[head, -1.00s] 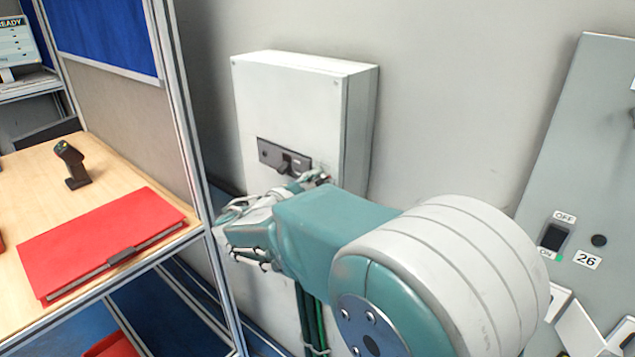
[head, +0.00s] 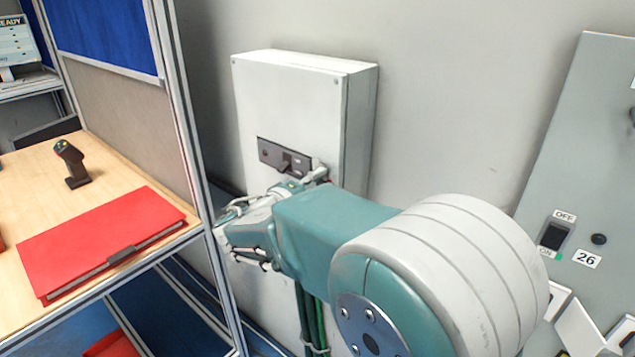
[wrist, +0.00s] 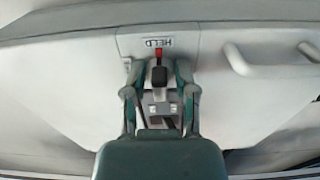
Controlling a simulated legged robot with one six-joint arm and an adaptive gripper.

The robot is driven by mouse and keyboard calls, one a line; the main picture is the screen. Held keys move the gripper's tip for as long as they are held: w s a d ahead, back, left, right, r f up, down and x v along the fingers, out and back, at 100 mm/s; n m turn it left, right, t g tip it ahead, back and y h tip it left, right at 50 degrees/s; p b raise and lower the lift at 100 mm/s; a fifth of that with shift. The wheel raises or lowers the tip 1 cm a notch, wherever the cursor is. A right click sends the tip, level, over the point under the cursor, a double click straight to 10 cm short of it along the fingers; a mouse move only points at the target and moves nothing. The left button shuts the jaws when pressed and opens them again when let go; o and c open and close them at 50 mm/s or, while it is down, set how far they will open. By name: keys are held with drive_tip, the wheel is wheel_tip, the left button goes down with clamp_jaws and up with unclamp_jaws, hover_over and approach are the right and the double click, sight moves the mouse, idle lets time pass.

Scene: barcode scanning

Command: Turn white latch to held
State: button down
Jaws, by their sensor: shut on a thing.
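My gripper (wrist: 159,80) has its two fingers on either side of a small latch piece (wrist: 159,76) in the wrist view, shut on it. The piece shows a dark square end and a red tip (wrist: 158,55) that points at a label reading HELD (wrist: 158,42). Its white part is not clear between the fingers.
A dark switch panel (head: 270,152) with a lever is on the box front. A white handle (wrist: 270,60) lies right of the fingers in the wrist view. A wooden desk (head: 110,160) with a red binder (head: 95,240) stands at left. A grey panel (head: 590,120) is at right.

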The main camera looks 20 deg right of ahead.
drive_tip(key=shift+f, duration=0.3)
drive_tip(key=c, duration=0.7)
unclamp_jaws()
drive_tip(key=shift+r, duration=0.1)
drive_tip(key=v, duration=1.2)
